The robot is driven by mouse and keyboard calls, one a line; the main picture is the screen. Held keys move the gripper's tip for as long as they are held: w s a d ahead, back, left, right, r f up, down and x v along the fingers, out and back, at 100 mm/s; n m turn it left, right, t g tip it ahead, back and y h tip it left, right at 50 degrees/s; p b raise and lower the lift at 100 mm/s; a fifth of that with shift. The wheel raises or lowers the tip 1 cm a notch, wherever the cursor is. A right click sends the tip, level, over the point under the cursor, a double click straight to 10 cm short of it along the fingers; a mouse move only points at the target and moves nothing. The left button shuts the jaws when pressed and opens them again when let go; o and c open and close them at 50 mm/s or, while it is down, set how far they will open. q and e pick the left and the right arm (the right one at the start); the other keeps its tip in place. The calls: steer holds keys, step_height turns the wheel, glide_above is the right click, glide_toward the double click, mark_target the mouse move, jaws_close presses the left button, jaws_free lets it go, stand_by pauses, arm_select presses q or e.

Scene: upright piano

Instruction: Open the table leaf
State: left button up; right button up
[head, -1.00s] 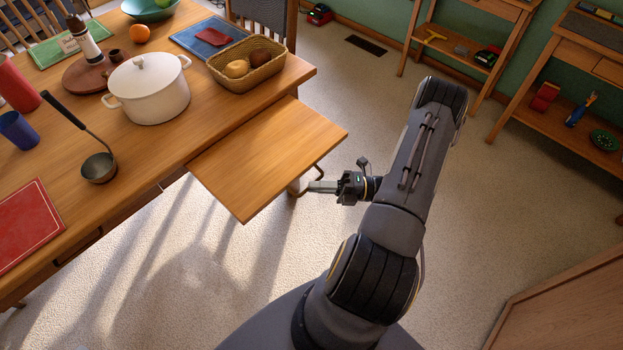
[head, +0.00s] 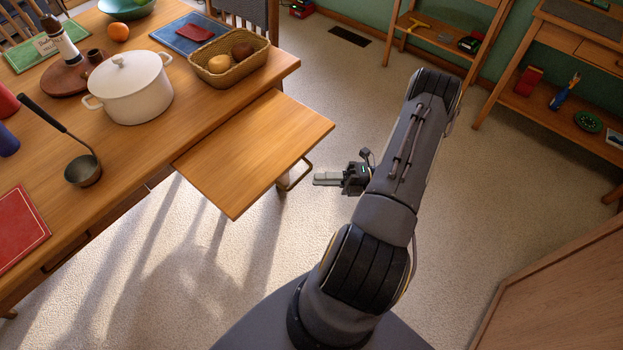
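The table leaf (head: 255,150) is a flat wooden panel standing out from the right side of the wooden table (head: 135,160), a little below the tabletop. A bar handle (head: 298,178) shows under the leaf's outer edge. My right gripper (head: 315,179) is beside the handle, to its right in the head view, with a small gap between them. Its grey fingers point left toward the leaf. They look close together, and I cannot tell how far apart they are. Nothing shows in them. My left gripper is not in view.
A white pot (head: 130,92), a ladle (head: 84,170), a basket (head: 230,62) with food and a red mat (head: 18,228) are on the table. Wooden shelves (head: 570,105) stand along the green wall. The carpet (head: 350,100) beyond the leaf is clear.

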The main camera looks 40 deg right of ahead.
steer(key=v, duration=0.3)
steer(key=shift+s+d, duration=0.25)
stand_by(0.4)
steer(key=w+a+r+n+g+h+p, duration=0.1)
steer(key=w+a+r+n+g+p, duration=0.1)
steer(key=a+r+n+g, duration=0.55)
steer(key=w+a+r+n+g+h+p, duration=0.1)
steer(key=w+a+r+n+g, duration=0.2)
steer(key=r+n, duration=0.75)
steer(key=s+a+r+n+t+h+p, duration=0.2)
steer(key=s+a+r+n+h, duration=0.2)
steer(key=n, duration=0.7)
steer(key=s+a+r+n+t+h+p, duration=0.2)
steer(key=s+a+r+n+h, duration=0.3)
steer(key=r+n, duration=0.4)
steer(key=a+n+p, duration=0.1)
steer(key=n, duration=0.1)
steer(key=shift+s+n, duration=0.2)
steer(key=shift+n, duration=0.2)
